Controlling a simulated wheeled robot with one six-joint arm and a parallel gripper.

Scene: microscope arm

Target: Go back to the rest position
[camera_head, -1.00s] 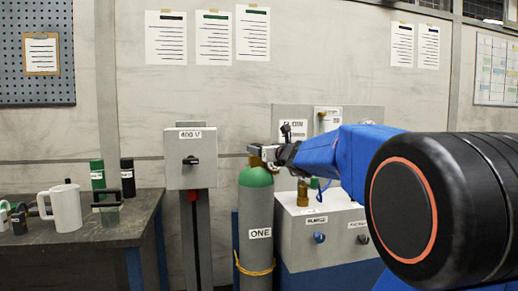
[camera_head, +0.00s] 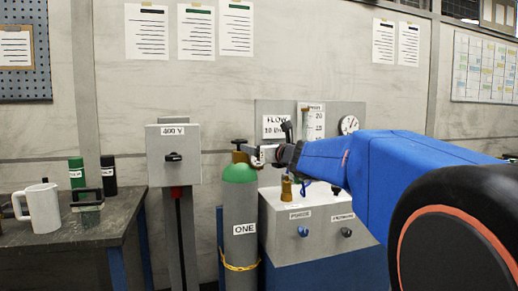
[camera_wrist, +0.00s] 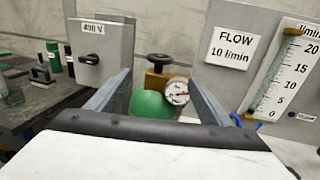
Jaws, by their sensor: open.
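My gripper (camera_head: 257,155) is at the end of my blue arm, just above and in front of the green-topped gas cylinder labelled ONE (camera_head: 240,215) in the head view. In the wrist view my gripper (camera_wrist: 160,95) has its two grey fingers apart, with nothing held between them. The cylinder's green dome (camera_wrist: 150,107), its brass valve with a dark handwheel (camera_wrist: 160,66) and a round gauge (camera_wrist: 177,92) show between and beyond the fingers. Whether the fingers touch the valve cannot be told from the head view.
A grey 400 V switch box (camera_head: 173,155) on a post stands left of the cylinder. A grey panel bench with knobs (camera_head: 318,233) and a flow board (camera_head: 275,127) stand to the right. A dark table (camera_head: 105,232) with a white mug (camera_head: 40,208) is at left.

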